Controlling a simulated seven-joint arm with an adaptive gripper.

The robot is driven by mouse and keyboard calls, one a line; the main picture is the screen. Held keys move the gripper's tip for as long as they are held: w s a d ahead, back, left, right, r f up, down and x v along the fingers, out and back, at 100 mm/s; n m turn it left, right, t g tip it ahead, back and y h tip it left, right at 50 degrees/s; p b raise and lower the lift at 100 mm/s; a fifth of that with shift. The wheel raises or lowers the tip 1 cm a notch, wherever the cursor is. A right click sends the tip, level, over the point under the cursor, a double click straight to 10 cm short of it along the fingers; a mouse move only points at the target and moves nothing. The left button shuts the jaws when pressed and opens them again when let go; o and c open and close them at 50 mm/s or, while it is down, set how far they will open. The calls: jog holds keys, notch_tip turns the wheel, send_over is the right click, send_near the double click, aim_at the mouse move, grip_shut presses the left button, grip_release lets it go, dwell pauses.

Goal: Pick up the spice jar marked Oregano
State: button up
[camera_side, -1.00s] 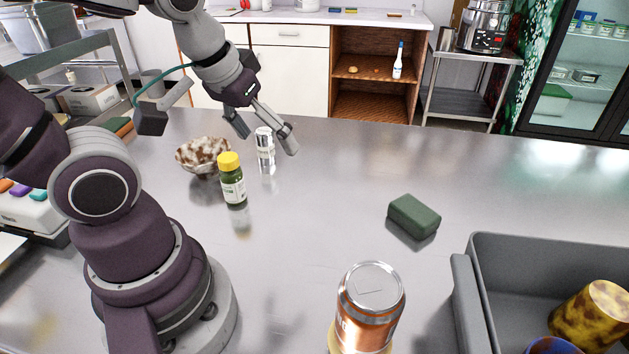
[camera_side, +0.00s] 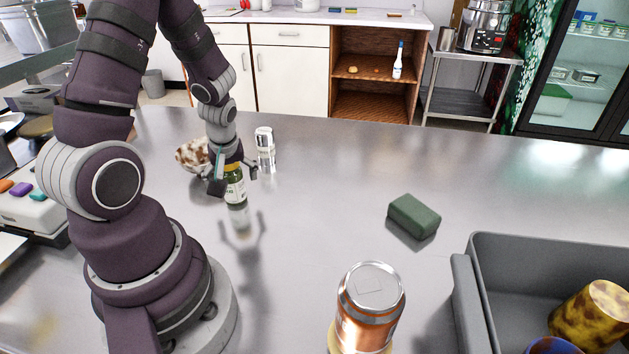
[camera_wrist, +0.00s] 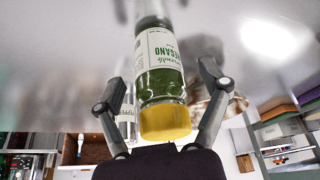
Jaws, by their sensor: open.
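The Oregano jar (camera_side: 235,186), green with a yellow cap and a white label, stands upright on the steel counter in the side view. In the wrist view the jar (camera_wrist: 158,70) appears with its cap between my fingers, and part of its label reads "EGANO". My gripper (camera_side: 232,180) points down over the jar, its fingers open on either side of the cap. In the wrist view my gripper (camera_wrist: 163,95) shows gaps between both fingers and the jar.
A silver-capped shaker (camera_side: 265,150) stands close behind the jar. A mottled bowl (camera_side: 192,154) sits just to the left. A green block (camera_side: 413,217), a can (camera_side: 370,310) and a grey bin (camera_side: 464,300) are farther right. The middle counter is clear.

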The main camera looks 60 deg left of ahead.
jog(key=shift+w+a+f, duration=0.1)
jog(key=shift+a+f, duration=0.15)
jog(key=shift+f, duration=0.45)
jog(key=c, duration=1.3)
